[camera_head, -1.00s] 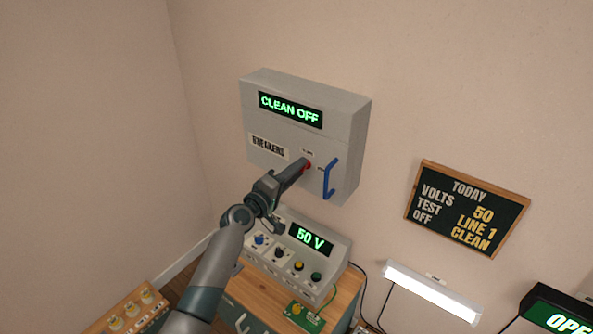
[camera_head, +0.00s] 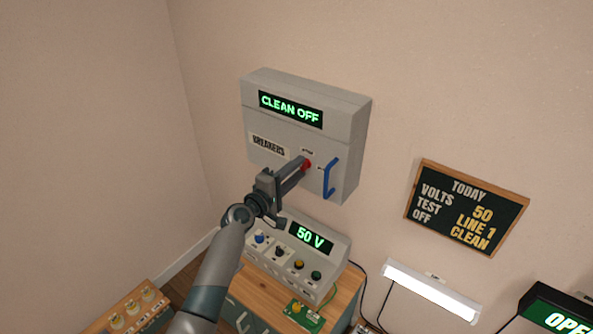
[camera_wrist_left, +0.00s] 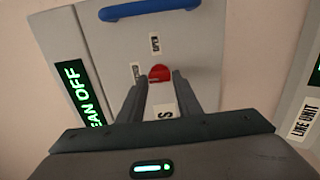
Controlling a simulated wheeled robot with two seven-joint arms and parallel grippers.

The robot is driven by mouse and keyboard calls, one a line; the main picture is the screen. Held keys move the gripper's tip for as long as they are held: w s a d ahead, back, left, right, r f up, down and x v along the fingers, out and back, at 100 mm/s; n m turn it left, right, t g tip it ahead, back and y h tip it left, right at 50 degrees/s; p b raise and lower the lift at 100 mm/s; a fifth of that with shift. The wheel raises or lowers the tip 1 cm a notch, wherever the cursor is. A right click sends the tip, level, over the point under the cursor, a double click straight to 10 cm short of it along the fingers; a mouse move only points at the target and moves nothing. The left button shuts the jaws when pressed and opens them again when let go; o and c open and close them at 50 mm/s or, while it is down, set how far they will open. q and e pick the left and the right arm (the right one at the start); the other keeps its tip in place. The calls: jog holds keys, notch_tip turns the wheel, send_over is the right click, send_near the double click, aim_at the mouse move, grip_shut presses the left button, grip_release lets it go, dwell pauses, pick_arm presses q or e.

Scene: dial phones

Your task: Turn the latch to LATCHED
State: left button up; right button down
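The red latch (camera_head: 307,164) is on the front of the grey breaker box, left of its blue handle. My left gripper (camera_head: 304,163) reaches it from the lower left. My right gripper is in neither view.
The grey breaker box (camera_head: 345,135) hangs on the wall with a CLEAN OFF display (camera_head: 290,109). Its blue handle (camera_head: 329,178) stands out close to my fingers. Below is a 50 V console (camera_head: 335,262) with coloured knobs. A TODAY board (camera_head: 467,208) hangs at right.

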pick_arm(q)
jog(key=shift+o, duration=1.1)
jog(key=b+v, duration=0.2)
jog(key=v, duration=1.5)
jog(key=shift+s+a+b, duration=0.15)
jog(key=shift+b, duration=0.15)
